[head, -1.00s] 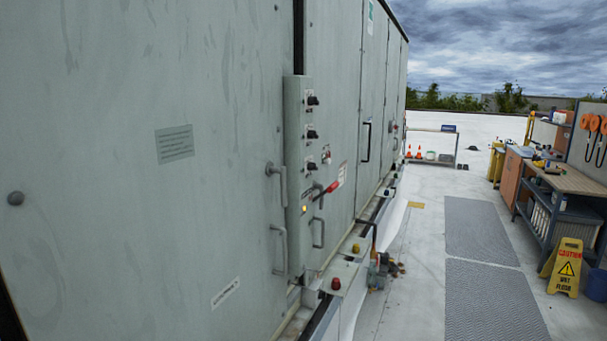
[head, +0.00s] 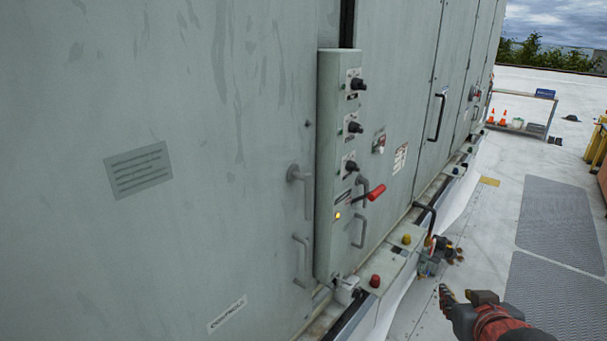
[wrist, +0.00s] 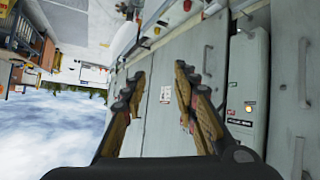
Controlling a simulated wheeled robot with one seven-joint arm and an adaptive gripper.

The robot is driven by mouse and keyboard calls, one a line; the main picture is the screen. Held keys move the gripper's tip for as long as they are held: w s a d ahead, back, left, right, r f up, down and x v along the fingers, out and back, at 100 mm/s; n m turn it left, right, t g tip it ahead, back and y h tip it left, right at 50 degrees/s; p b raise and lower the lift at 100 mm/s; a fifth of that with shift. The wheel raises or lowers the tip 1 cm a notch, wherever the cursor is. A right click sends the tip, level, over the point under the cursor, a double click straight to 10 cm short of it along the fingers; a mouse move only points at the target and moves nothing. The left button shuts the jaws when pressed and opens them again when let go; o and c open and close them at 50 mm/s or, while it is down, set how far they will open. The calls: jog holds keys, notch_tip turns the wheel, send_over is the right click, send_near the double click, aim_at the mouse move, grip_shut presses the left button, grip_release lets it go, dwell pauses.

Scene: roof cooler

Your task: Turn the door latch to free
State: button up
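A grey L-shaped door latch (head: 302,183) sits on the left cooler door, above a grey pull handle (head: 301,260). Its long arm hangs down. Another grey latch, partly hidden, and a pull handle (head: 360,231) are on the panel right of the control box. My gripper (head: 448,298) is at the lower right of the head view, well apart from the doors and latches. In the wrist view, which is upside down, my gripper (wrist: 159,72) is open with nothing between its fingers. Grey handles show right of it there.
A control box (head: 328,170) with black knobs and a red-handled lever (head: 375,192) stands out between the panels. A ledge with a red button (head: 375,281) and a yellow button (head: 406,239) juts out below. Grey mats (head: 555,225) lie on the open floor at right.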

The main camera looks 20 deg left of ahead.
jog(key=w+a+r+n+t+y+p, duration=0.2)
jog(key=w+a+r+n+y+p, duration=0.15)
jog(key=w+a+r, duration=0.35)
jog(key=n+g+y+p, duration=0.3)
jog(key=n+y+p, duration=0.3)
jog(key=y+p, duration=0.4)
send_near(310, 200)
jog(key=w+a+y+b, duration=0.1)
jog(key=w+a, duration=0.2)
jog(key=shift+m, duration=0.35)
jog(key=x, duration=0.6)
jog(key=shift+a+f, duration=0.35)
jog(key=shift+a, duration=0.05)
jog(key=c, duration=0.4)
jog(key=c, duration=0.3)
grip_shut()
